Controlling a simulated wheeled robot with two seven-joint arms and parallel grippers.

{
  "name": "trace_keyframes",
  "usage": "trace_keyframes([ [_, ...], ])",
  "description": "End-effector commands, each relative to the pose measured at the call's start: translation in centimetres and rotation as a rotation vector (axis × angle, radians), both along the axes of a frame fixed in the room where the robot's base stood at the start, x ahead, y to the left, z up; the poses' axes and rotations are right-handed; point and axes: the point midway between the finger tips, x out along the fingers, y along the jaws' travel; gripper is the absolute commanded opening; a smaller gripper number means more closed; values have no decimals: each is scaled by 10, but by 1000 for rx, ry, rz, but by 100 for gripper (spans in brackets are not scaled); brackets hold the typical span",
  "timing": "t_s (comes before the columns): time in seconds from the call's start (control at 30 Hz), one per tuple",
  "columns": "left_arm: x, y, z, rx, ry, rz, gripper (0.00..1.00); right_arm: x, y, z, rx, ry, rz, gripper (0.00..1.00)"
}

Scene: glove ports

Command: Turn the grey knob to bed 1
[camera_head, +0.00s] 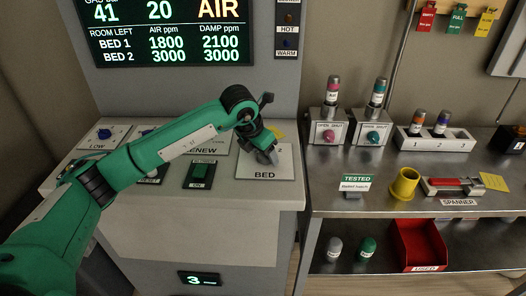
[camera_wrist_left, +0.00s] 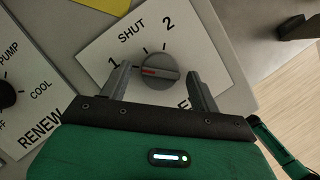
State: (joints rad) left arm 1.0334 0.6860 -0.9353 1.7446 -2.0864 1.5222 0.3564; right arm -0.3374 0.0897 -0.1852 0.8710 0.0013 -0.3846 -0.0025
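The grey knob (camera_wrist_left: 153,72) sits on a white plate (camera_wrist_left: 90,50) marked SHUT, 1 and 2, with BED partly hidden in the left wrist view. The knob's red mark lies on its left side and points left, roughly toward the 1. My left gripper (camera_wrist_left: 157,72) is open, with one finger on each side of the knob and a gap at both sides. In the head view, my left gripper (camera_head: 268,157) is over the BED plate (camera_head: 265,174) and hides the knob. My right gripper is not in view.
The RENEW plate and its dark knob (camera_wrist_left: 5,94) are at the left in the wrist view. A green switch (camera_head: 201,174) is left of the BED plate. A display (camera_head: 165,30) lists BED 1 and BED 2. A metal bench (camera_head: 400,205) stands right.

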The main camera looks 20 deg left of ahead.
Motion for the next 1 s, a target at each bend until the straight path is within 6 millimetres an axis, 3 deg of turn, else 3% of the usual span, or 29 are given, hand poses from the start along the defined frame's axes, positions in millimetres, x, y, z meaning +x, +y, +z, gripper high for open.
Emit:
trace_keyframes([
  [0.27, -4, 3, 13, 0, -5, 0, 63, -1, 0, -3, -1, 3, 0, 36],
  [0.7, -36, 20, 99, 0, -4, 1, 63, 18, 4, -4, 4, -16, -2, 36],
  [1.0, -46, 25, 127, 0, -1, -1, 63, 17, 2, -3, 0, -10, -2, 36],
])
